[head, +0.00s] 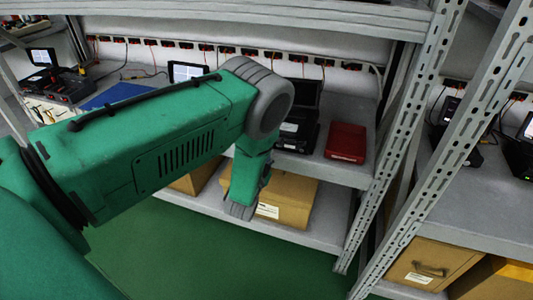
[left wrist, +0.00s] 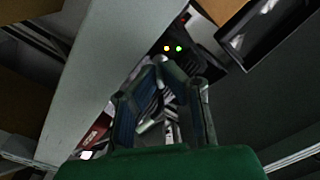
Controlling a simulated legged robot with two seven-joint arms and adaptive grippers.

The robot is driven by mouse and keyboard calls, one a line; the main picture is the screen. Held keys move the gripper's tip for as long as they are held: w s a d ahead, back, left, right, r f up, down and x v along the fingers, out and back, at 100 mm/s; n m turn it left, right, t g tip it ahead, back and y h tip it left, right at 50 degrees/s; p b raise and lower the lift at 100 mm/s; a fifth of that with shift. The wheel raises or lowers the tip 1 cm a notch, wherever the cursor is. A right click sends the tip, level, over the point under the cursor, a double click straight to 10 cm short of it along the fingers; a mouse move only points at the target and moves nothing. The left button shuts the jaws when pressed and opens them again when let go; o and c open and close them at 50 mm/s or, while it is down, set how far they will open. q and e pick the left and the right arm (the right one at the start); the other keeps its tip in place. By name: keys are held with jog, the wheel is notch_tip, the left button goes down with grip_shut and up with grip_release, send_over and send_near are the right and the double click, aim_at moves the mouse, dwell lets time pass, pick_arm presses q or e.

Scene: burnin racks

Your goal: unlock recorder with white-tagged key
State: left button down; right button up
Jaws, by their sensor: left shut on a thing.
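My left arm comes in from the left in the head view, and its end hangs down in front of the middle rack; its fingers are not seen there. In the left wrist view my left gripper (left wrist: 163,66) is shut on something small. Just beyond the fingertips is a dark device (left wrist: 190,60) with an orange and a green light, which may be the recorder. In the head view a black device (head: 295,132) with a pale label stands on the shelf behind my arm. My right gripper is not in view.
A red box (head: 346,141) lies on the shelf right of the black device. Cardboard boxes (head: 290,200) stand on the lower shelf. A perforated rack upright (head: 405,130) rises to the right. Another screen (head: 187,71) stands behind my arm. The green floor in front is clear.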

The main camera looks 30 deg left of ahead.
pick_arm(q)
jog(key=shift+d+f+m, duration=0.1)
jog(key=shift+m, duration=0.5)
jog(key=c, duration=2)
grip_release()
jog(key=shift+s, duration=0.1)
jog(key=v, duration=1.2)
